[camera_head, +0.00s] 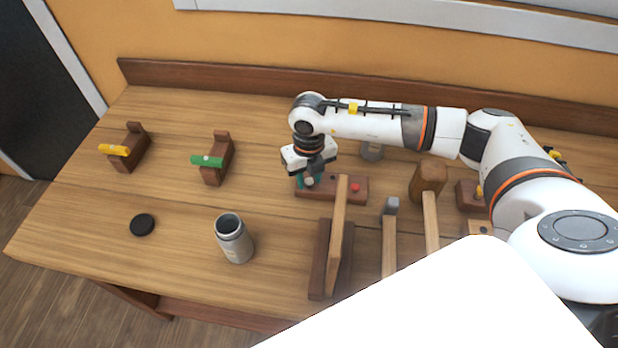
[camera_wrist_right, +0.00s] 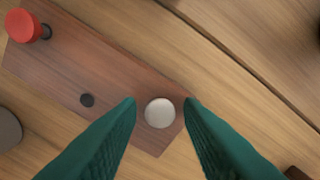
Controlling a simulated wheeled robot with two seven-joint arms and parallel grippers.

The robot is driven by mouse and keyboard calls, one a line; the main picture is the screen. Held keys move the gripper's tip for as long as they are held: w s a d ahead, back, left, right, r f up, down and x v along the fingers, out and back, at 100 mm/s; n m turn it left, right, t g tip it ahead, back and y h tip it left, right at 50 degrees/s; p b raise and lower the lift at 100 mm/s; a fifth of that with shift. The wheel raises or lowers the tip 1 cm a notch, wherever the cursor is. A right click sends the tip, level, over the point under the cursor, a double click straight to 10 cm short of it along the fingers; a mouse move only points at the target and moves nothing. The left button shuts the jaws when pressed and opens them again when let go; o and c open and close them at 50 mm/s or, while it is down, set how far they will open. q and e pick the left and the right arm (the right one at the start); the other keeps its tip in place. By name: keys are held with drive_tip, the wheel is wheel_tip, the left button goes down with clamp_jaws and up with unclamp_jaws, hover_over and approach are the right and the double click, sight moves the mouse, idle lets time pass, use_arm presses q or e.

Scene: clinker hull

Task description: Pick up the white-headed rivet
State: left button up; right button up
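The white-headed rivet (camera_wrist_right: 160,113) stands in a dark wooden block (camera_wrist_right: 100,62), near one end. The block also shows in the head view (camera_head: 335,193). My right gripper (camera_head: 310,181) is over the block's left end, pointing down. In the right wrist view the gripper (camera_wrist_right: 160,106) has its two green fingers open, one on each side of the white head, with a small gap to each. I cannot tell how far the fingertips are above the block. My left gripper is not in view.
A red-headed rivet (camera_wrist_right: 22,25) stands at the block's other end, with an empty hole (camera_wrist_right: 87,100) between. A mallet (camera_head: 429,178), a hammer (camera_head: 391,206), a grey cup (camera_head: 233,240) and a black lid (camera_head: 142,224) are on the bench. The front left is clear.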

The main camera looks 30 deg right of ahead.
sight(309, 180)
drive_tip(key=shift+f, duration=0.35)
clamp_jaws()
drive_tip(key=shift+r, duration=0.1)
wheel_tip(309, 180, up, 10)
drive_tip(key=b, duration=0.2)
drive_tip(key=shift+b, duration=0.3)
